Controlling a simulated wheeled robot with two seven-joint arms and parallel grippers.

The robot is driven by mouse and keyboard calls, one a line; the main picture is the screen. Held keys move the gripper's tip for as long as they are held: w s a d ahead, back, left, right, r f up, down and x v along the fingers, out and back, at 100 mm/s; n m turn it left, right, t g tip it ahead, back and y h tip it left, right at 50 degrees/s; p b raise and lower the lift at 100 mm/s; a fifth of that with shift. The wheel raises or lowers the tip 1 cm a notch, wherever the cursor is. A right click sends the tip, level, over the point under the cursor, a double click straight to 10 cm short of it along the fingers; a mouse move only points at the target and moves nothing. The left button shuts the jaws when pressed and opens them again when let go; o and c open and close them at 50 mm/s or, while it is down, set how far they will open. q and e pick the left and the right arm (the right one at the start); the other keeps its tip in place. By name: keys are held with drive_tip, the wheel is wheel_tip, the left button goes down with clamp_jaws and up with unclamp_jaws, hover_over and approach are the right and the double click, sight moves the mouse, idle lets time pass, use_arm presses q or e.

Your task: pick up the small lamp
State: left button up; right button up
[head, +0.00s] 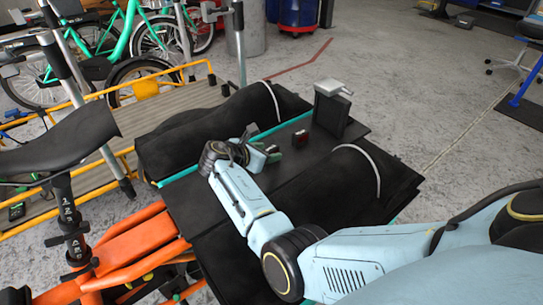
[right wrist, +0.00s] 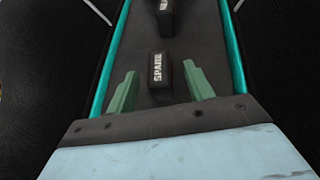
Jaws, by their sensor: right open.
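A dark block lettered SPARE (right wrist: 159,69) lies between and slightly beyond the fingertips. A second dark block (right wrist: 165,17) lies farther on. I cannot tell which of these is the red-faced one. My left gripper is out of view.
A taller dark box with a pale top (head: 332,107) stands behind the red-faced block. Padded black side walls (head: 205,130) flank the deck. An orange bike frame (head: 135,250) and a dark saddle (head: 60,140) are at the left. Open concrete floor lies at the right.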

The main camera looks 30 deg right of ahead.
drive_tip(key=c, duration=1.1)
